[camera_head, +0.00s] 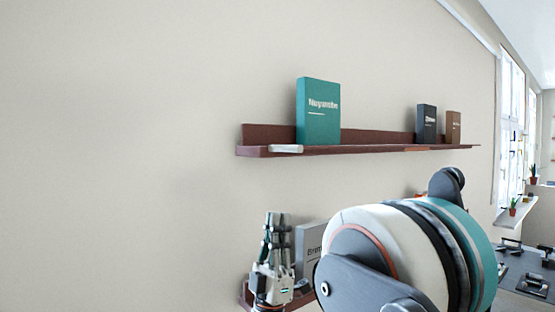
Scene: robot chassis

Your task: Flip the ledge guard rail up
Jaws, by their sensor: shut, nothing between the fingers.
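A dark red-brown ledge (370,149) runs along the wall, with a raised strip at its back. A small white piece (286,148) sits at its front edge near the left end. I cannot clearly make out a separate guard rail; the front edge looks low, below the books' faces. My gripper (275,219) is below the ledge's left end, pointing up, with its fingers close together and empty. It is apart from the upper ledge. My arm covers much of the lower right.
A teal book (318,112) stands on the ledge near its left end. A dark book (427,123) and a brown book (453,126) stand farther right. A grey book (309,246) is behind my gripper on a lower ledge (296,300). The wall at left is bare.

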